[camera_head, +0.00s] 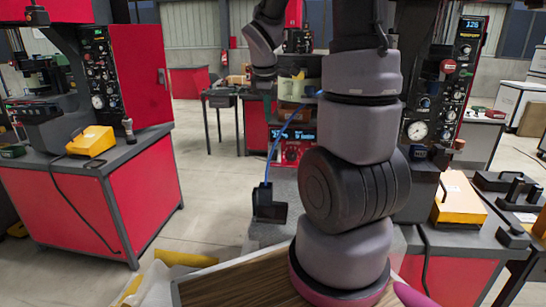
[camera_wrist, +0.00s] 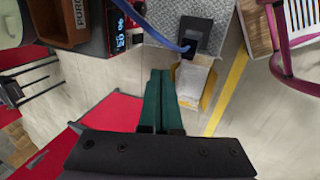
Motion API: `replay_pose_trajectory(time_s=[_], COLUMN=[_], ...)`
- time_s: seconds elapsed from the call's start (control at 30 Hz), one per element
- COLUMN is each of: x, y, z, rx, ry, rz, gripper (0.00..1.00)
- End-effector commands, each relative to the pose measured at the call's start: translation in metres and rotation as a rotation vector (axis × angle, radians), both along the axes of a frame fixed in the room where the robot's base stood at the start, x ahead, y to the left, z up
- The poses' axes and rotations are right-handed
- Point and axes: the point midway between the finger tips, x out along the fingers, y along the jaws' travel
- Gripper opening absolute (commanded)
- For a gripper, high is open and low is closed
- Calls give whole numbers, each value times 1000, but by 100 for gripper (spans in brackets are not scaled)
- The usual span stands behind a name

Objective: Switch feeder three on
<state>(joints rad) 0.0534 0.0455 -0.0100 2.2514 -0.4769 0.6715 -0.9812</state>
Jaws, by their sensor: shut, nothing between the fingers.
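A feeder with a red control box (camera_head: 291,150) stands at the middle back in the head view, partly hidden by my arm. Its blue-lit display and a red knob show on the front, and a pale bowl-like part (camera_head: 293,88) sits above. In the wrist view a red control box (camera_wrist: 122,50) with a lit display is at the upper left, seen at a steep angle. No label tells which feeder is number three, and no switch position is readable. My gripper (camera_wrist: 161,75) has its green fingers together and empty, apart from the box. I cannot make it out in the head view.
A black block (camera_head: 270,205) with a blue cable stands on a grey surface (camera_head: 285,185); the block also shows in the wrist view (camera_wrist: 195,36). Red machine benches stand left (camera_head: 70,205) and right (camera_head: 462,265). Open floor (camera_head: 200,195) lies between.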

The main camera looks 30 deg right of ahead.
Motion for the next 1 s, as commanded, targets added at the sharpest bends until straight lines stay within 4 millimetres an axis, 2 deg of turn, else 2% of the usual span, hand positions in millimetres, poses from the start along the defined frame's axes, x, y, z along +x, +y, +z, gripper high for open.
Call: replay_pose_trajectory(time_s=[0.17,1.0], x=[5,51], y=[-4,-35], z=[-19,-187], rx=[0,0], ry=[5,5], rz=[-1,-1], gripper=[0,0])
